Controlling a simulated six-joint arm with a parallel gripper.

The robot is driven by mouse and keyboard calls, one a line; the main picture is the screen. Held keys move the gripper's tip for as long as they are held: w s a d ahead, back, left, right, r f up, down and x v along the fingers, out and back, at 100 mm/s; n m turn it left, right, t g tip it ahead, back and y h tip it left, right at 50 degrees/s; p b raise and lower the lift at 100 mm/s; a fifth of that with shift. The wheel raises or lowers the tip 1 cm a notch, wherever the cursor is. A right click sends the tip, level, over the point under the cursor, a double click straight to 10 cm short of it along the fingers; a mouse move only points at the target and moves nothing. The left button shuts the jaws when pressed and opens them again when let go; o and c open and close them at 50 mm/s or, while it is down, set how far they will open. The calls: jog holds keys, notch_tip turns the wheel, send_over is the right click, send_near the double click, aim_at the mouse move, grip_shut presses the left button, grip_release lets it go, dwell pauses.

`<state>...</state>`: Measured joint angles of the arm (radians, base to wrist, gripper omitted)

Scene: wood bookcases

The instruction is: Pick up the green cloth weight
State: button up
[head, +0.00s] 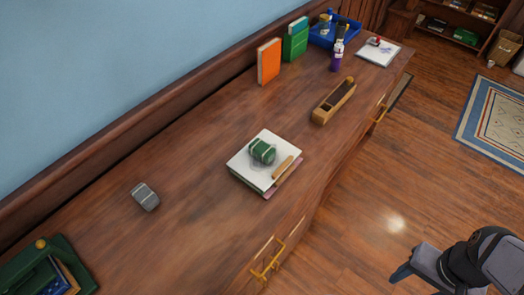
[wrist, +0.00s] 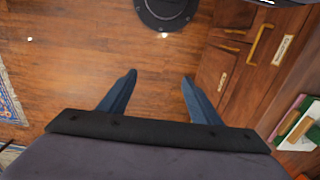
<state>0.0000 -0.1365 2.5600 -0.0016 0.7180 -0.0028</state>
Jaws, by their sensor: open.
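The green cloth weight (head: 262,151) lies on top of a short stack of books and paper (head: 245,158) in the middle of the wooden cabinet top. It is a small green bundle with pale bands. A tan wooden piece (head: 283,169) lies beside it on the stack.
A grey banded weight (head: 145,196) lies left of the stack. A wooden box (head: 334,101), orange book (head: 269,61), green book (head: 295,42), purple bottle (head: 336,55) and blue tray (head: 350,37) stand farther back. Brass handles (head: 267,262) stick out from the cabinet front.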

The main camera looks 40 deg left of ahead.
jog(key=o, duration=0.7)
